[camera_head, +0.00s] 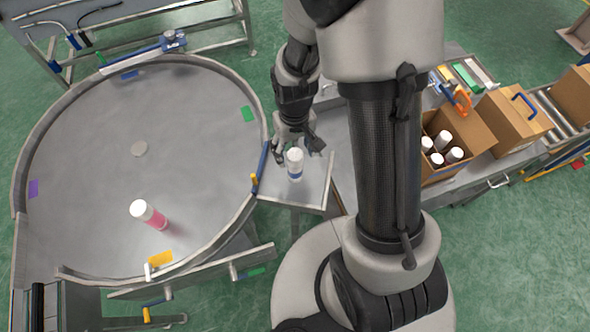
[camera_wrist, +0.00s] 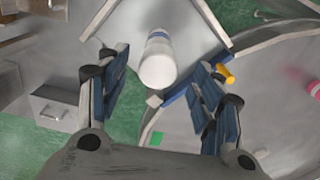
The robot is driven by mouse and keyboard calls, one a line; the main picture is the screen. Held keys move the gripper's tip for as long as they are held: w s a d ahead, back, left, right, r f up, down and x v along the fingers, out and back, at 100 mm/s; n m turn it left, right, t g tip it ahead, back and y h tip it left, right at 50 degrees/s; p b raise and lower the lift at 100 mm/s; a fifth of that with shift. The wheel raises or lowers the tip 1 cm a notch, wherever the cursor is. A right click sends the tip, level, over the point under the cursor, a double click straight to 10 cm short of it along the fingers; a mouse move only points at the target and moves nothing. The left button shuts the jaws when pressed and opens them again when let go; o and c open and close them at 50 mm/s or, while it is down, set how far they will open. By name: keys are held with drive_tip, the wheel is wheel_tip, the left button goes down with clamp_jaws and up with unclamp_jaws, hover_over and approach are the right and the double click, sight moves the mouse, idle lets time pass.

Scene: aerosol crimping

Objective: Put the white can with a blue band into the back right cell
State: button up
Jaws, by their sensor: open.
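The white can with a blue band (camera_head: 295,165) stands upright on a small metal side table (camera_head: 312,190) next to the round table. My gripper (camera_head: 300,142) is open, just behind the can in the head view. In the wrist view the can (camera_wrist: 158,60) shows between and beyond the two open fingers of my gripper (camera_wrist: 160,85), with its white cap towards the camera. No contact with the can is visible. The open cardboard box (camera_head: 480,134) on the right holds several white-capped cans (camera_head: 438,146). Its cells are partly hidden by its flaps and my arm.
A round metal table (camera_head: 90,130) with a raised rim fills the left. A closed box with a blue handle (camera_head: 512,118) and an orange tape tool (camera_head: 458,98) are by the open box.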

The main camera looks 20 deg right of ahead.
sight(295, 155)
wheel_tip(295, 155, down, 4)
drive_tip(key=shift+d+f, duration=0.15)
drive_tip(key=shift+s, duration=0.1)
drive_tip(key=shift+c, duration=0.2)
clamp_jaws()
idle(0.5)
